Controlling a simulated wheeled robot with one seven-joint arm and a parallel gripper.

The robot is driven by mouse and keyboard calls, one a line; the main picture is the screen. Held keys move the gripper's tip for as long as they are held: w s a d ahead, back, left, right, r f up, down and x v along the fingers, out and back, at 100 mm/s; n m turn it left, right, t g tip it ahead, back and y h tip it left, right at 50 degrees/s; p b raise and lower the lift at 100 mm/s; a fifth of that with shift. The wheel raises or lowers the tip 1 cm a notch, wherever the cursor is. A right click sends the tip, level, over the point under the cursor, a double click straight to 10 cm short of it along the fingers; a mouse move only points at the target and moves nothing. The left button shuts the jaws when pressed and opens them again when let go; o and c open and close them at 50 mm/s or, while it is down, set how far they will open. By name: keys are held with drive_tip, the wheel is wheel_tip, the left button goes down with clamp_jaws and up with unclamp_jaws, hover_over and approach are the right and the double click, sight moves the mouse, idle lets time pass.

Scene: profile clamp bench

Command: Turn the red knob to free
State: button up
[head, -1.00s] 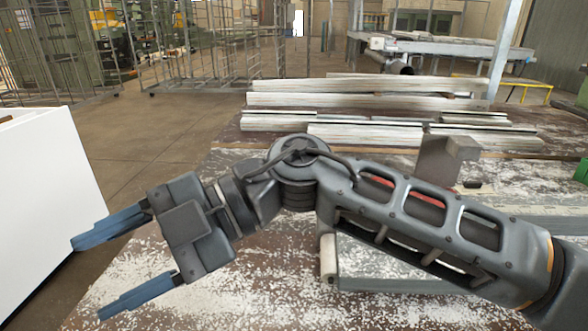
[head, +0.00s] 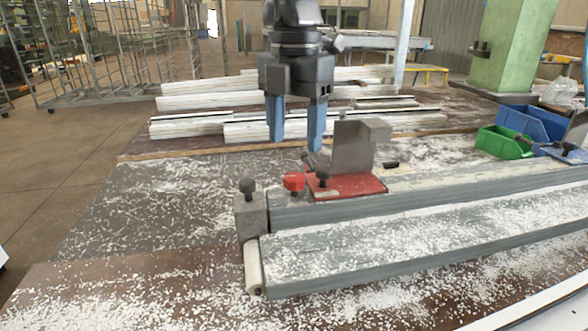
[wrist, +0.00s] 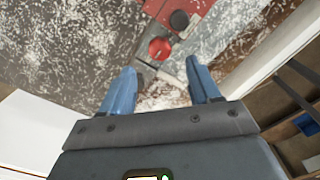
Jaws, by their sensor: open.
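The red knob (head: 294,182) stands at the left end of the clamp, beside a red base plate (head: 352,186) with a grey upright block (head: 354,146). Black knobs stand near it, one on the grey end block (head: 250,212) to its left. My gripper (head: 296,148) points down with blue fingers apart and empty, above the red knob in the picture and not touching it. In the wrist view the red knob (wrist: 160,48) lies ahead of the gap between the fingertips (wrist: 160,75). A black knob (wrist: 179,20) shows just beyond it.
A long grey profile rail (head: 420,240) runs right from the clamp over the chip-strewn bench (head: 150,215). Pale profiles (head: 240,100) lie stacked behind. Green (head: 500,142) and blue (head: 535,122) bins stand at the right. The bench left of the clamp is clear apart from chips.

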sight(294, 176)
wheel_tip(294, 176, down, 7)
drive_tip(key=shift+s+a+f, duration=0.1)
idle(0.3)
drive_tip(key=c, duration=1)
